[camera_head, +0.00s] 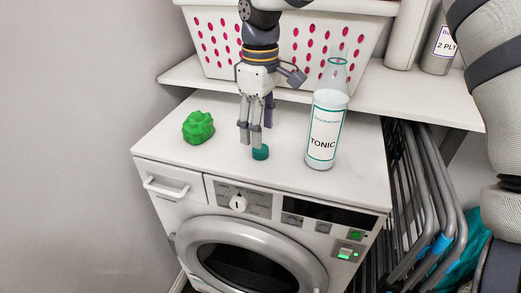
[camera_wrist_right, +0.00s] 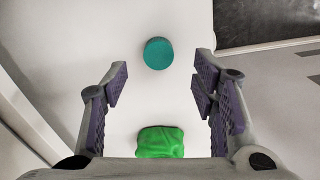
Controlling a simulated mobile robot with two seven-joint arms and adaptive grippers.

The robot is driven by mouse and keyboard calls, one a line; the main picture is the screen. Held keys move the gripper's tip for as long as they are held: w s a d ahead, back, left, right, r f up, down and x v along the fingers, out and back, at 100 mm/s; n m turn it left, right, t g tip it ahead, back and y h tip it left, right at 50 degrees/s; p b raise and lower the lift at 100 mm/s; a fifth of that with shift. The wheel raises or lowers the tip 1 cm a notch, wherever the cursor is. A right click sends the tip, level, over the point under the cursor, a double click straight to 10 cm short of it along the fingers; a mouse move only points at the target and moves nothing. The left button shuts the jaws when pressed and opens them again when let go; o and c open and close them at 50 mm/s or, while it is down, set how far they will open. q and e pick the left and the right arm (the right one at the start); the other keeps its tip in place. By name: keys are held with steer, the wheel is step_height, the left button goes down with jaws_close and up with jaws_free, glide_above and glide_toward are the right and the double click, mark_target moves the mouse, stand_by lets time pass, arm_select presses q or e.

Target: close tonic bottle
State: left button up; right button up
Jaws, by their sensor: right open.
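The tonic bottle (camera_head: 324,125) stands upright on top of the dryer, with a white label and a teal ring at its neck. No cap shows on its clear mouth. A small teal cap (camera_head: 261,153) lies on the dryer top, left of the bottle and apart from it. My right gripper (camera_head: 256,135) points down over the dryer top, open and empty, with its fingertips close to the cap. In the right wrist view the cap (camera_wrist_right: 158,53) lies ahead of the open fingers (camera_wrist_right: 160,85), roughly centred between them. My left gripper is in neither view.
A green lumpy object (camera_head: 198,127) sits on the dryer top (camera_head: 170,130), left of my gripper; it also shows in the wrist view (camera_wrist_right: 160,141). A white basket with pink holes (camera_head: 305,45) stands on the shelf behind. Grey folding racks (camera_head: 425,190) are right of the dryer.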

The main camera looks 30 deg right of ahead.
mark_target(260, 152)
step_height(260, 152, down, 5)
steer(key=shift+r, duration=0.15)
steer(key=shift+c, duration=0.3)
steer(key=c, duration=0.7)
